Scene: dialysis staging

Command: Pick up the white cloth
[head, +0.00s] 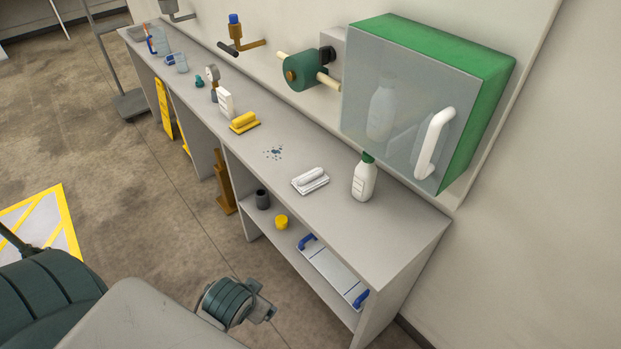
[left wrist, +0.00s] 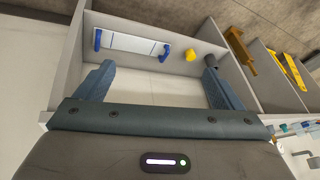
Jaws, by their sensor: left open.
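The white cloth (head: 311,180) lies folded, with a rolled part on top, on the grey counter (head: 335,222). It is left of a white bottle with a green cap (head: 364,178). My left gripper (head: 266,301) is low in front of the counter, below its top and well apart from the cloth. In the left wrist view its two fingers (left wrist: 158,82) are spread wide with nothing between them, facing the lower shelf. The cloth does not show in that view. My right gripper is not in view.
A yellow cloth (head: 244,122) lies farther along. A green wall cabinet (head: 480,65) overhangs the bottle. The lower shelf holds a blue-handled tray (head: 330,272), a yellow cup (head: 281,222) and a dark cup (head: 262,199).

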